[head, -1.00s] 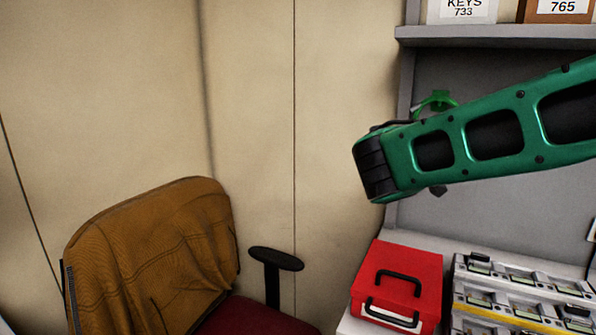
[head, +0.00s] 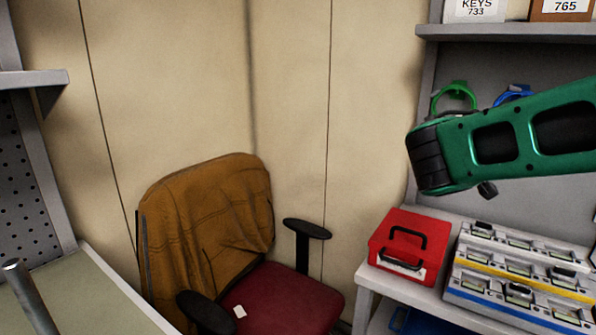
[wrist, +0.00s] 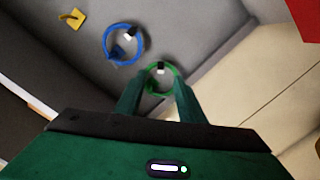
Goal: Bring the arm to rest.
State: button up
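My green arm (head: 520,138) reaches in from the right in the head view, its dark end cap in front of the grey back panel under the shelf. My gripper (wrist: 160,88) shows in the wrist view with its two green fingers apart and nothing seen held between them. Beyond the fingertips a green ring (wrist: 160,66) hangs on the grey panel, with a blue ring (wrist: 122,28) to its left. The gripper itself cannot be made out in the head view.
A red box (head: 393,226) and racks of grey devices (head: 520,262) stand on the white counter (head: 390,300) below my arm. A shelf (head: 510,32) with labelled boxes is above. A chair with a brown jacket (head: 205,215) stands left. A workbench (head: 75,290) is at the lower left.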

jog(key=s+d+f+m+g+y, duration=0.1)
jog(key=s+d+f+m+g, duration=0.1)
jog(key=s+d+f+g, duration=0.4)
jog(key=s+d+f+m+g+y, duration=0.15)
jog(key=s+d+f, duration=0.25)
jog(key=s+f, duration=0.45)
jog(key=s+a+f+m+g+y, duration=0.1)
jog(key=s+a+f+g+y, duration=0.1)
jog(key=s+f, duration=0.2)
jog(key=s+a+f+m+g+y, duration=0.1)
jog(key=s+a+f+g+y, duration=0.1)
jog(key=s, duration=0.9)
jog(key=s+a+f+m+g+y, duration=0.1)
jog(key=s+a+f+g+y, duration=0.1)
jog(key=s, duration=0.5)
notch_tip(320, 180, down, 4)
jog(key=shift+s+a+r+y, duration=0.15)
jog(key=shift+s+a+y, duration=0.05)
jog(key=shift+a+y, duration=0.75)
jog(key=shift+a+g, duration=0.1)
jog(key=shift+g, duration=0.15)
jog(key=shift+w+f, duration=0.25)
jog(key=shift+w, duration=0.35)
jog(key=shift+c, duration=0.6)
